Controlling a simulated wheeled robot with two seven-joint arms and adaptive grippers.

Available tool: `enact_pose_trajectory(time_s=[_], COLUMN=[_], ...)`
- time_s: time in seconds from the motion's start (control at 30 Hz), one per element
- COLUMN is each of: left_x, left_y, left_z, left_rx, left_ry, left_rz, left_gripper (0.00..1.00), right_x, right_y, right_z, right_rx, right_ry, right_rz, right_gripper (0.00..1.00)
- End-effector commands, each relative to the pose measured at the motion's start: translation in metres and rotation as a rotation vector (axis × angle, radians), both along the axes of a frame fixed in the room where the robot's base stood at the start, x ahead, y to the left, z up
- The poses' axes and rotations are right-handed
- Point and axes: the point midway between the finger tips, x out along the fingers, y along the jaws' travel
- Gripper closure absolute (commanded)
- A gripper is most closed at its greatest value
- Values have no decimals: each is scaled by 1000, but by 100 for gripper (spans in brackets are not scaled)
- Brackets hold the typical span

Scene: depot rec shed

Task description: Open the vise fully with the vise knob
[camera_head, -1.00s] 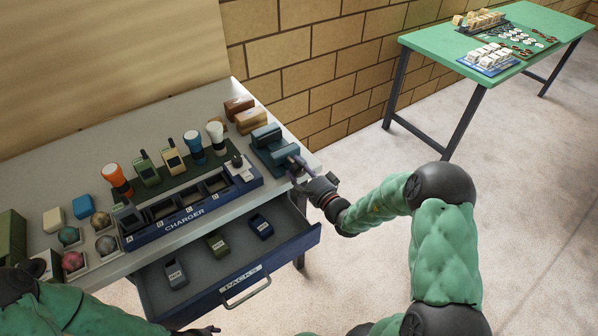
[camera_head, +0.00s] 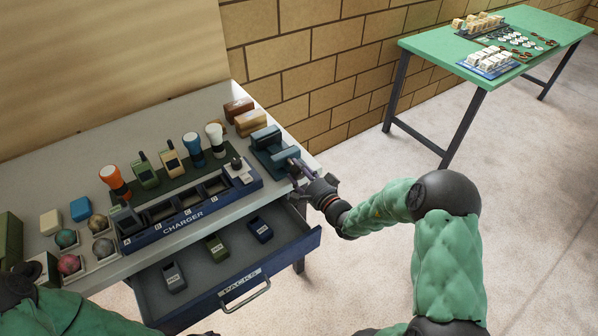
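The blue-grey vise (camera_head: 265,136) stands at the right end of the grey workbench, its jaws toward the wall and its screw end toward the bench's right edge. My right gripper (camera_head: 302,179) is at that screw end, its dark fingers at the vise knob. The fingers largely hide the knob, and I cannot tell whether they are closed on it. My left arm comes in at the lower left; only a dark bit of my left gripper (camera_head: 206,333) shows at the bottom edge, too little to read.
A blue charger (camera_head: 185,228) with several slots sits left of the vise, with radios and torches behind it. Wooden blocks (camera_head: 250,122) lie behind the vise. The packs drawer (camera_head: 242,283) is open below. A green table (camera_head: 425,45) stands at the back right.

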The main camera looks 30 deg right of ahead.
Motion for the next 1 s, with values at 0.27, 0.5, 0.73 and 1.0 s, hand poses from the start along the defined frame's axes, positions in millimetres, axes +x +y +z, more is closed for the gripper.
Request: enact_pose_trajectory(time_s=[0.27, 0.5, 0.73, 1.0], left_x=[0, 0, 0, 0], left_y=[0, 0, 0, 0], left_z=[0, 0, 0, 0], left_rx=[0, 0, 0, 0], left_ry=[0, 0, 0, 0], left_rz=[0, 0, 0, 0], left_gripper=[40, 40, 40, 40], right_x=[0, -6, -43, -95], right_y=[0, -1, -5, -9], right_z=[1, 1, 1, 1], right_rx=[-1, -2, -2, -1], right_ry=[-3, -3, -1, -1], right_rz=[1, 1, -3, -5], right_gripper=[26, 26, 26, 26])
